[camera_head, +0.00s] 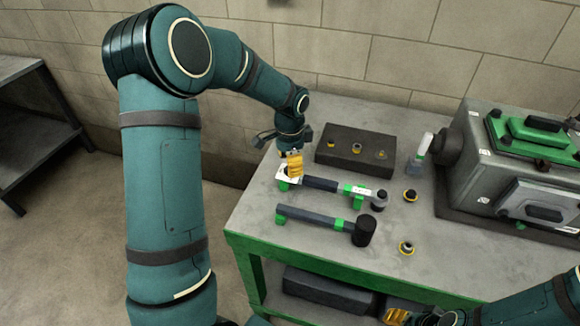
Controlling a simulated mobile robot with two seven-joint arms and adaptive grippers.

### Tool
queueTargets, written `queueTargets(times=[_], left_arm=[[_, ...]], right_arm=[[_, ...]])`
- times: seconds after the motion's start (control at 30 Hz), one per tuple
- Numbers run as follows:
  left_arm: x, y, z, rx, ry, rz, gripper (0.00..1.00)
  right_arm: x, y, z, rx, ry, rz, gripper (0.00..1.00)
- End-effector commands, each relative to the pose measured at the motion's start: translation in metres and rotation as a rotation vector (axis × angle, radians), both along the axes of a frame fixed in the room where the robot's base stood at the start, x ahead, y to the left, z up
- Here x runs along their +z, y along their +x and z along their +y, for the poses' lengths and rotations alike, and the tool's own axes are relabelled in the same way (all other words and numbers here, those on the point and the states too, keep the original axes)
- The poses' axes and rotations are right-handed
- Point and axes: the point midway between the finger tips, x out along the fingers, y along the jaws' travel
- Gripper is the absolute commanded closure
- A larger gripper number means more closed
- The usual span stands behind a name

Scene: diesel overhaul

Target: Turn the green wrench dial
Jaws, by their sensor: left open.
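A torque wrench (320,184) with a dark handle lies on the workbench, its head pointing right. It has a green part at its left end, taken to be the green dial (283,186), and another green part (354,190) near its head. My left gripper (294,166) is open, with its yellow fingers at the wrench's left end, partly covering that end. I cannot tell whether the fingers touch the dial. My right gripper (397,315) is low at the bottom edge, only partly in view; its jaw opening cannot be made out.
A black-headed mallet (310,216) lies just in front of the wrench. A dark block (356,150) with several fittings stands behind it. Small ringed parts (411,196) sit to the right. A grey engine (500,165) with green covers fills the bench's right side. The bench's front left is clear.

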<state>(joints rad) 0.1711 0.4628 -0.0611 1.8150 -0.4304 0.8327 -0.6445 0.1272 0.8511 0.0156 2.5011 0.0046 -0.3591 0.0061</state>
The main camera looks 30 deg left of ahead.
Motion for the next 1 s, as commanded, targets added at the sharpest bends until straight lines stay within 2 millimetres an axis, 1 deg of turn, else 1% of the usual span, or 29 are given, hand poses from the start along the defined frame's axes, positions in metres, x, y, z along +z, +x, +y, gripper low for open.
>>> queueTargets(times=[0.03,0.1,0.3,0.4,0.5,0.67,1.0], left_arm=[[0.012,0.001,0.000,0.001,0.000,-0.006,0.43],[0.027,0.001,0.000,0.001,0.001,-0.007,0.43],[0.066,0.001,0.000,-0.001,0.000,-0.006,0.43],[0.081,0.001,0.000,-0.001,0.000,-0.004,0.43],[0.091,0.001,-0.001,-0.001,-0.001,-0.003,0.43],[0.097,0.000,-0.001,-0.001,-0.001,-0.002,0.43],[0.097,0.000,-0.001,-0.001,-0.001,-0.002,0.43]], right_arm=[[0.000,0.000,0.000,0.000,0.000,0.000,0.53],[0.000,0.000,0.000,0.000,0.000,0.000,0.53],[0.000,0.000,0.000,0.000,0.000,0.000,0.53],[0.000,0.000,0.000,0.000,0.000,0.000,0.53],[0.000,0.000,0.000,0.000,0.000,0.000,0.53],[0.000,0.000,0.000,0.000,0.000,0.000,0.53],[0.000,0.000,0.000,0.000,0.000,0.000,0.53]])
